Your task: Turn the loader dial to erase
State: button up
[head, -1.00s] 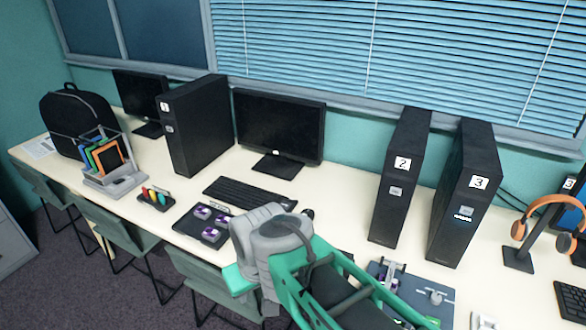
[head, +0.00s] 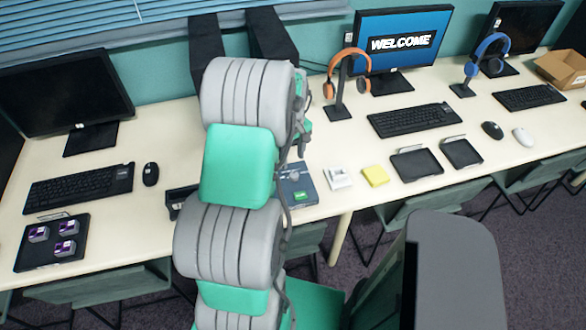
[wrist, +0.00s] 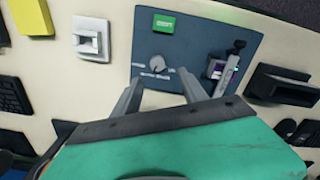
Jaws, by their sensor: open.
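The loader (wrist: 190,45) is a flat blue-grey panel on the table; it also shows in the head view (head: 297,203), partly hidden by my arm. Its dial (wrist: 158,62) is a small grey knob with pale marks beside it. I cannot read the marks or tell where the dial points. A green label (wrist: 164,23) sits on the panel. A module with a purple face (wrist: 217,69) sits at a dark clamp-like part. My gripper (wrist: 160,77) is open, its fingertips at either side of the dial's near edge in the wrist view, with nothing seen held. The head view hides the fingertips.
A white device (wrist: 91,40) and a yellow block (wrist: 30,16) lie beside the loader. A black holder (wrist: 281,86) is on its other side. A headphone stand (head: 340,100) and a keyboard (head: 413,119) stand to the right in the head view.

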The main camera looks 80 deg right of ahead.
aim_at(294, 174)
jog(key=f, duration=0.5)
jog(key=f+p, duration=0.1)
jog(key=f, duration=0.2)
jog(key=shift+s, duration=0.25)
jog(key=shift+c, duration=0.4)
grip_shut()
